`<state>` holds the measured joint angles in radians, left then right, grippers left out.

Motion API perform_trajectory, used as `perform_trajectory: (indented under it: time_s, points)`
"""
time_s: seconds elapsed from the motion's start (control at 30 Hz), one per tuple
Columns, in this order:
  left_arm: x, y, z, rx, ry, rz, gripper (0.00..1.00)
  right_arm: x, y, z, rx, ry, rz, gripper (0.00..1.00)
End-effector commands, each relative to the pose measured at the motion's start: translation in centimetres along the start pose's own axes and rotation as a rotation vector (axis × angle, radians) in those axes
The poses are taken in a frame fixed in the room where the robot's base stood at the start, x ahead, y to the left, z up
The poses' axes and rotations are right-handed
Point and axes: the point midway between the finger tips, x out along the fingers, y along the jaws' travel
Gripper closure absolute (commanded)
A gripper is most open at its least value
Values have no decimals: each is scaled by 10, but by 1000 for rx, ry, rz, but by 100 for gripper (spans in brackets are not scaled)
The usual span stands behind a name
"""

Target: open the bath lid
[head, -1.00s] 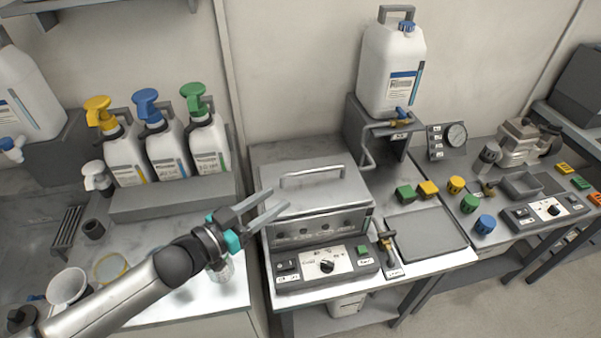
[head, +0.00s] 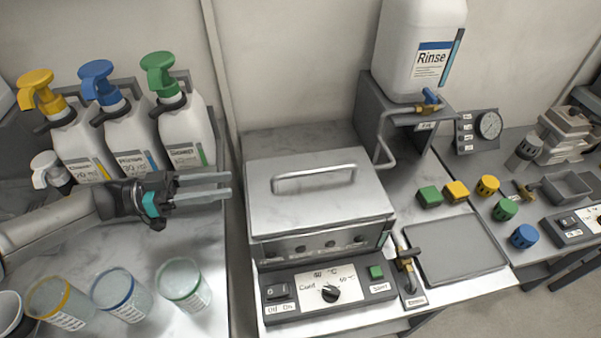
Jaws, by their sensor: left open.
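The bath (head: 318,246) is a grey metal box on the table in the middle of the head view. Its flat lid (head: 330,215) lies closed on top, with a raised bar handle (head: 314,178) across it. The front has a control panel with a dial (head: 331,292) and a green button. My left gripper (head: 228,187) is open and empty, left of the lid, its two fingers pointing right toward the lid and apart from it. My right gripper is not in view.
Pump bottles with yellow, blue and green (head: 180,130) heads stand behind my left arm. Several cups (head: 184,285) stand in front of it. A Rinse canister (head: 418,50) sits on a stand behind right of the bath. A brass valve (head: 408,262) and flat tray (head: 455,249) lie right.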

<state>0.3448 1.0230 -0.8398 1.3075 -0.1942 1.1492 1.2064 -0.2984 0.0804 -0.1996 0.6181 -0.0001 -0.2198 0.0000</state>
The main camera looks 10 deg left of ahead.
Motion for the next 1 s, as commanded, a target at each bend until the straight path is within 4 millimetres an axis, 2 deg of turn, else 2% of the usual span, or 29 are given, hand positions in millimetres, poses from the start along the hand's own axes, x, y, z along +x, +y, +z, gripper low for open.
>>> perform_trajectory:
  time_s: [0.07,0.27,0.7,0.9,1.0]
  points:
    - [2,0,2,1,2,1,53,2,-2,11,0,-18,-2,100]
    - [27,0,-1,3,4,2,53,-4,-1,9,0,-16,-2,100]
    - [120,0,-1,3,5,3,53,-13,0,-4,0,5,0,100]
    - [145,0,0,2,3,0,53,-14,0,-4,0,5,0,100]
    - [151,0,0,2,1,0,53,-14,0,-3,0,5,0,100]
